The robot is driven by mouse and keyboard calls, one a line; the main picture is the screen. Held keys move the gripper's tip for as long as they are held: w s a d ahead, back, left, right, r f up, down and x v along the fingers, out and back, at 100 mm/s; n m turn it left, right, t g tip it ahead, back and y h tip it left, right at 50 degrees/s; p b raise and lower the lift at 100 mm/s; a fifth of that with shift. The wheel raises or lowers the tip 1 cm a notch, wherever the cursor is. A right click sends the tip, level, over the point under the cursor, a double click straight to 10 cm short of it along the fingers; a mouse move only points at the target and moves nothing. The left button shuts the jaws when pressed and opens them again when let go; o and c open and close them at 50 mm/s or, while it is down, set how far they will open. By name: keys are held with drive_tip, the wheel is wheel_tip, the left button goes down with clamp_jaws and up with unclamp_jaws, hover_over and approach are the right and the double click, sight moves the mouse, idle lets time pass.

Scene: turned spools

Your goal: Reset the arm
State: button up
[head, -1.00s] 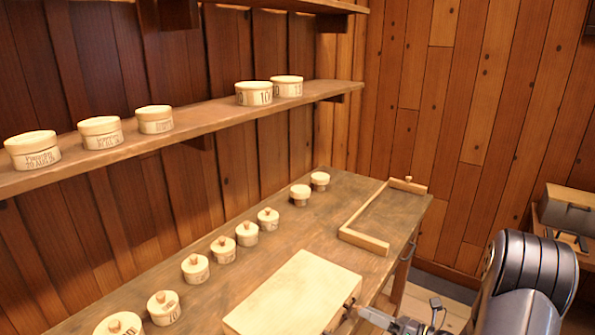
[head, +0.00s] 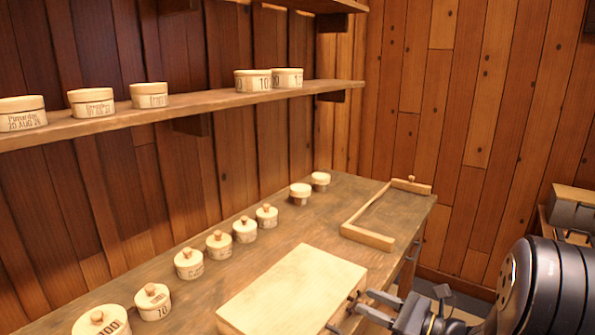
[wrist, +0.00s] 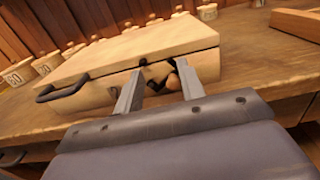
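My gripper (head: 368,308) is at the front edge of the workbench (head: 140,283), facing the front side of a pale wooden case (head: 295,287). In the wrist view, my gripper (wrist: 158,92) has its two fingers spread apart in front of the case (wrist: 150,50). Between the fingers I see dark latch parts and a small tan rounded piece; I cannot tell whether the fingers touch the case. The case is closed, with a dark handle (wrist: 62,90) at its left in the wrist view. Nothing is held between the fingertips that I can make out.
Several lidded wooden spools, such as this one (head: 189,263), stand in a row along the back of the bench. A three-sided wooden frame (head: 368,238) lies at the bench's far right end. More round boxes (head: 91,102) stand on the wall shelf (head: 200,112).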

drive_tip(key=n+b, duration=0.3)
drive_tip(key=b, duration=0.1)
drive_tip(key=shift+s+a, duration=0.25)
drive_tip(key=shift+s, duration=0.05)
drive_tip(key=shift+s+d+r, duration=0.2)
drive_tip(key=shift+d, duration=0.05)
drive_tip(key=v, duration=0.7)
drive_tip(key=shift+d, duration=0.15)
drive_tip(key=shift+s, duration=0.2)
